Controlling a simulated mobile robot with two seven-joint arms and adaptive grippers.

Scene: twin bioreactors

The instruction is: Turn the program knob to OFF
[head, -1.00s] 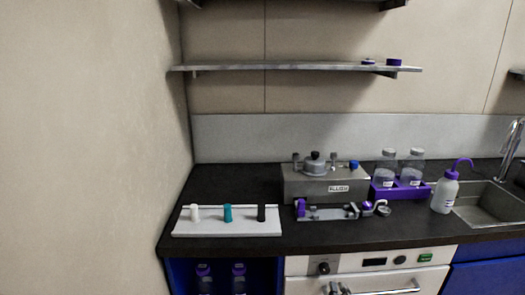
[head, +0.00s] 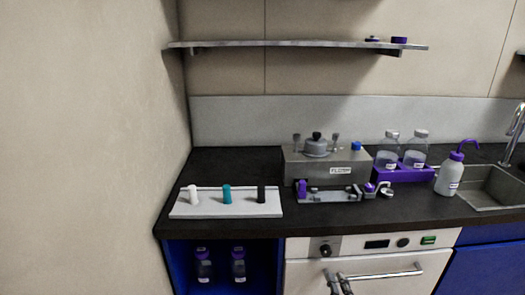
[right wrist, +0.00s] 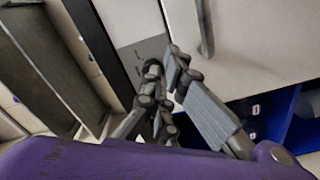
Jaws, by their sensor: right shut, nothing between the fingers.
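The white front panel (head: 352,244) below the counter carries a black round knob (head: 325,250) at its left end and a smaller dark knob (head: 402,242) to the right of a dark display (head: 377,244). No setting is legible. My right gripper (head: 335,276) is at the bottom of the head view, in front of the white door and just below the left knob in the picture. Its fingers (right wrist: 168,75) are shut and empty in the right wrist view, pointing toward the panel and door. Whether they touch anything is unclear. My left gripper is not in view.
A door handle bar (head: 385,275) runs close to the right of my gripper. Above, the dark counter (head: 230,165) holds a white rack (head: 250,210), a grey device (head: 300,168), bottles and a sink (head: 490,190). An open blue cubby (head: 180,262) is at left.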

